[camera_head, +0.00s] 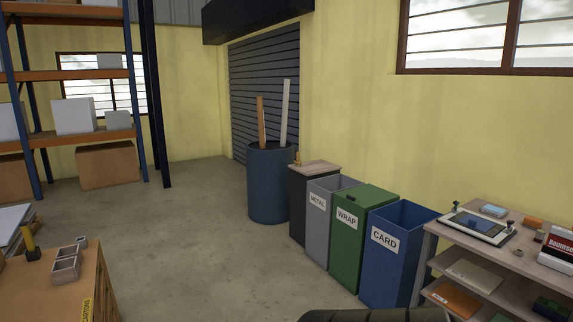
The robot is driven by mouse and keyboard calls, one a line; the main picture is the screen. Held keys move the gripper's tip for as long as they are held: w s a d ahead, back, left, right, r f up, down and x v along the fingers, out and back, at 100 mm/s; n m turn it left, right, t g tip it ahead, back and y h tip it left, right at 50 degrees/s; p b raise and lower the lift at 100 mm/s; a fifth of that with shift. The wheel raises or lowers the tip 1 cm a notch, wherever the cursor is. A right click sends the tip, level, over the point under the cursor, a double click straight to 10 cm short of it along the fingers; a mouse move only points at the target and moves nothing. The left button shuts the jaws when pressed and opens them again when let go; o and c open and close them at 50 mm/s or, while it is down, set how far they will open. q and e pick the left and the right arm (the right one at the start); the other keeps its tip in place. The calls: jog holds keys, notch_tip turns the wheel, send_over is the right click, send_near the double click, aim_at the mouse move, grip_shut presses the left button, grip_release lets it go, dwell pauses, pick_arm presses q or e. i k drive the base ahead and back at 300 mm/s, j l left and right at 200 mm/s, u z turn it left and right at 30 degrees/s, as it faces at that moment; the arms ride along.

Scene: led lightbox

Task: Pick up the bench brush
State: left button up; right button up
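I cannot pick out the bench brush for certain. A small upright item with a yellow top and dark base (31,246) stands on the wooden bench at lower left; it is too small to tell if it is a brush. A small tan item (297,158) is on the dark cabinet by the wall, also too small to name. Neither of my grippers is in view.
The wooden bench (60,296) holds a small divided box (66,268). Bins marked METAL (318,225), WRAP (345,250) and CARD (384,275) line the right wall. A shelved table (437,232) with several items stands at right. The middle floor (185,235) is clear.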

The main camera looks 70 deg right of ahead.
aim_at(296, 163)
jog(key=k, duration=0.2)
jog(key=l+z, duration=0.35)
jog(key=l, duration=0.15)
jog(key=i+l+z, duration=0.2)
jog(key=l+z, duration=0.15)
jog(key=l, duration=0.15)
jog(key=i+l+z, duration=0.8)
jog(key=z, duration=0.15)
jog(key=i+l+z, duration=0.1)
jog(key=i+z, duration=0.45)
jog(key=i, duration=3.05)
